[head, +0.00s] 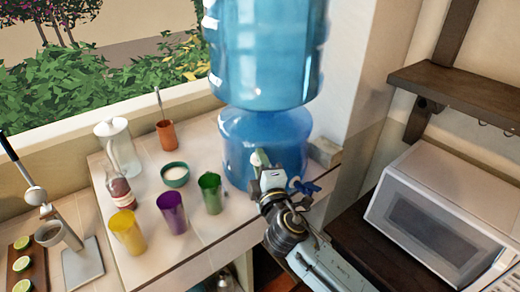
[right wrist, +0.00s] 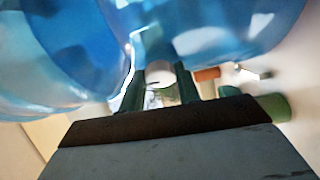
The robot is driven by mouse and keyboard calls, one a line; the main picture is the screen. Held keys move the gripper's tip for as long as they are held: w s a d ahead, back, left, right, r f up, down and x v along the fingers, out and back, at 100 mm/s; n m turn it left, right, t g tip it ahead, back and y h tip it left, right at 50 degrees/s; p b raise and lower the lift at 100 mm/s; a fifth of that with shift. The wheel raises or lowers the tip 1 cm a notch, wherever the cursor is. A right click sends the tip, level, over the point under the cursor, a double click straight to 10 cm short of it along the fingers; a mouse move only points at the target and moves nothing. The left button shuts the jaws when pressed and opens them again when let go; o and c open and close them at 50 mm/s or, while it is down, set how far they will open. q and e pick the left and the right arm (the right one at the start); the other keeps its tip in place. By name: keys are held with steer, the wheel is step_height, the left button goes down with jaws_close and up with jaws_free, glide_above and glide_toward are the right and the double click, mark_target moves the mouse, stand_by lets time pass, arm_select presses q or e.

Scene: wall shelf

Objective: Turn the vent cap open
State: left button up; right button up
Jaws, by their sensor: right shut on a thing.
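The vent cap (right wrist: 160,72) shows as a small white round piece between my two fingers in the right wrist view. My right gripper (head: 260,160) is shut on it, against the front of the lower blue water container (head: 235,130). It also shows in the right wrist view (right wrist: 161,88). In the head view the fingers hide the cap, and I cannot tell how far it is turned. A large blue water bottle (head: 262,50) stands above the lower container. A dark blue tap (head: 304,187) sits just right of my gripper. My left gripper is not in view.
Green (head: 210,192), purple (head: 172,212) and yellow (head: 127,232) cups stand left of my right arm. A teal bowl (head: 175,175), bottle (head: 120,190) and pitcher (head: 118,148) are behind them. A citrus press (head: 82,265) is far left. A microwave (head: 440,215) and shelf (head: 460,88) stand right.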

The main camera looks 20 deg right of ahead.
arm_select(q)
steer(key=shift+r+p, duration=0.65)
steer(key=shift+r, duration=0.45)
arm_select(e)
steer(key=shift+r+n+g, duration=0.2)
steer(key=shift+n+g, duration=0.7)
steer(key=shift+n, duration=1.4)
steer(key=o, duration=1)
steer(key=shift+c, duration=0.2)
steer(key=shift+s, duration=0.1)
arm_select(q)
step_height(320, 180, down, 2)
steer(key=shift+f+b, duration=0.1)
steer(key=shift+b, duration=0.9)
arm_select(e)
steer(key=s+r, duration=0.1)
steer(key=s, duration=1.2)
steer(key=shift+a+r, duration=0.3)
steer(key=shift+a, duration=0.15)
